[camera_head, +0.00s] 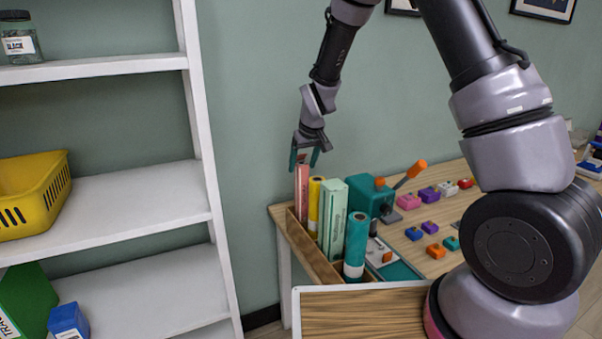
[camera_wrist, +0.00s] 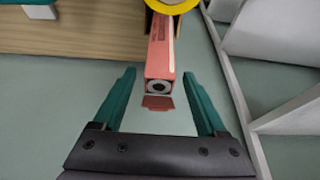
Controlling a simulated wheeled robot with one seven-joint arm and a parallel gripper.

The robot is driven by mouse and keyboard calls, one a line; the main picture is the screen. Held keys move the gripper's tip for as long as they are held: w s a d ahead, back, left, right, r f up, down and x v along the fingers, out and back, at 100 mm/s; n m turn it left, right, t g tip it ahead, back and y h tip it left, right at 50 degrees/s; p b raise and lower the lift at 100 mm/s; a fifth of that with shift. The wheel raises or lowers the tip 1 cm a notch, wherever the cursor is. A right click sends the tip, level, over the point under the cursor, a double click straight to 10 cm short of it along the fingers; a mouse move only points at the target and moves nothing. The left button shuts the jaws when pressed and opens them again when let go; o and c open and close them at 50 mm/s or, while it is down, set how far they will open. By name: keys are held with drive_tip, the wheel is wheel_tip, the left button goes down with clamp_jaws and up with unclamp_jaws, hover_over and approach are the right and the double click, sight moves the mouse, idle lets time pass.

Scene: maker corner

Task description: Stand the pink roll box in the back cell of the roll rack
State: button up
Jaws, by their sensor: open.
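The pink roll box (camera_head: 302,192) stands upright at the back end of the wooden roll rack (camera_head: 312,258), in its back cell. Its foot is hidden by the rack wall. In the wrist view the pink roll box (camera_wrist: 160,62) shows its open end, with a dark roll core and a small flap. My gripper (camera_head: 304,160) is open just above the top of the box. In the wrist view, my gripper (camera_wrist: 159,76) has its teal fingers apart, one on each side of the box end, with gaps and no visible contact.
A yellow roll (camera_head: 314,205), a pale green box (camera_head: 333,218) and a teal roll (camera_head: 356,245) stand in the rack in front of the pink box. A teal machine (camera_head: 369,196) is to the right. A white shelf (camera_head: 205,150) stands to the left.

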drive_tip(key=s+d+r+m, duration=0.2)
drive_tip(key=s+d+r, duration=0.25)
drive_tip(key=r, duration=0.35)
drive_tip(key=s+d+r+m+t, duration=0.1)
drive_tip(key=s+d+r, duration=0.35)
drive_tip(key=r, duration=0.25)
drive_tip(key=s+d+r+m, duration=0.2)
drive_tip(key=s+d+r, duration=0.25)
drive_tip(key=r, duration=0.35)
drive_tip(key=s+d+r+m+t, duration=0.1)
drive_tip(key=s+d+r+m, duration=0.1)
drive_tip(key=s, duration=0.5)
drive_tip(key=s+d+r+m+t, duration=0.1)
drive_tip(key=s+d+r, duration=0.2)
drive_tip(key=s+d, duration=0.2)
drive_tip(key=s, duration=0.3)
drive_tip(key=shift+s+d+r+m, duration=0.2)
drive_tip(key=shift+s+r+m, duration=0.1)
drive_tip(key=shift+m, duration=0.1)
drive_tip(key=shift+w, duration=0.1)
